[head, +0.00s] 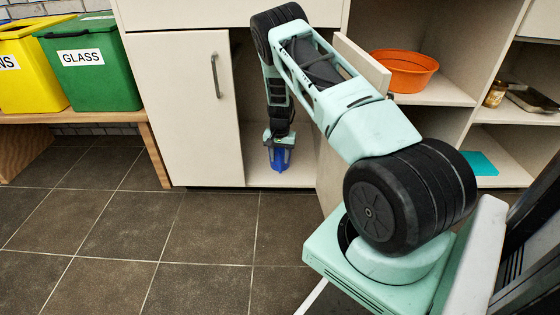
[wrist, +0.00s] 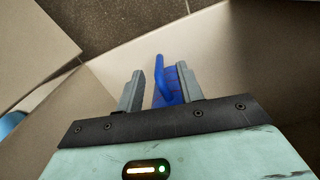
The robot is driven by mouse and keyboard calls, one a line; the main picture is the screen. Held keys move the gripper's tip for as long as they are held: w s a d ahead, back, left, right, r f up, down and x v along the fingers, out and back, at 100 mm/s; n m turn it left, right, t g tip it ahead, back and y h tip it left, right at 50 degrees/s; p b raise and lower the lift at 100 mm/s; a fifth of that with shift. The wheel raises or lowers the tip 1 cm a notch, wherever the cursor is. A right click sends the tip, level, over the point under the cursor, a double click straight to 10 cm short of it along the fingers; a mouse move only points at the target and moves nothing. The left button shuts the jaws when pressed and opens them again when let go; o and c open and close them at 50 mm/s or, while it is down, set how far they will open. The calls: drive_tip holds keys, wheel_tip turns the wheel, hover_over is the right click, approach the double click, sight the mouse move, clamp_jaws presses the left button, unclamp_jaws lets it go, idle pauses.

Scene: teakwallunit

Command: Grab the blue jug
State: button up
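The blue jug (head: 280,160) stands inside the open lower cabinet, near the front of its floor. In the wrist view the jug (wrist: 168,86) shows its handle pointing up the picture, with its body partly hidden by my gripper. My gripper (head: 280,138) reaches down over the jug from above. In the wrist view my gripper's fingers (wrist: 164,88) are apart, one on each side of the jug. A gap shows between the left finger and the jug; whether the right finger touches it I cannot tell.
A closed cabinet door (head: 185,110) stands left of the opening, and an open door (head: 362,64) on the right, close to my arm. Shelves on the right hold an orange bowl (head: 404,72) and a jar (head: 495,93). The tiled floor (head: 130,240) is clear.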

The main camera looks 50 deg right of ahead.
sight(280, 166)
drive_tip(key=shift+w+d+f+b, duration=0.1)
drive_tip(key=shift+d+f+b, duration=0.1)
drive_tip(key=shift+f+b, duration=1.05)
drive_tip(key=shift+d+f+b, duration=0.15)
drive_tip(key=shift+f+b, duration=0.8)
drive_tip(key=shift+f, duration=0.5)
drive_tip(key=shift+r, duration=0.1)
clamp_jaws()
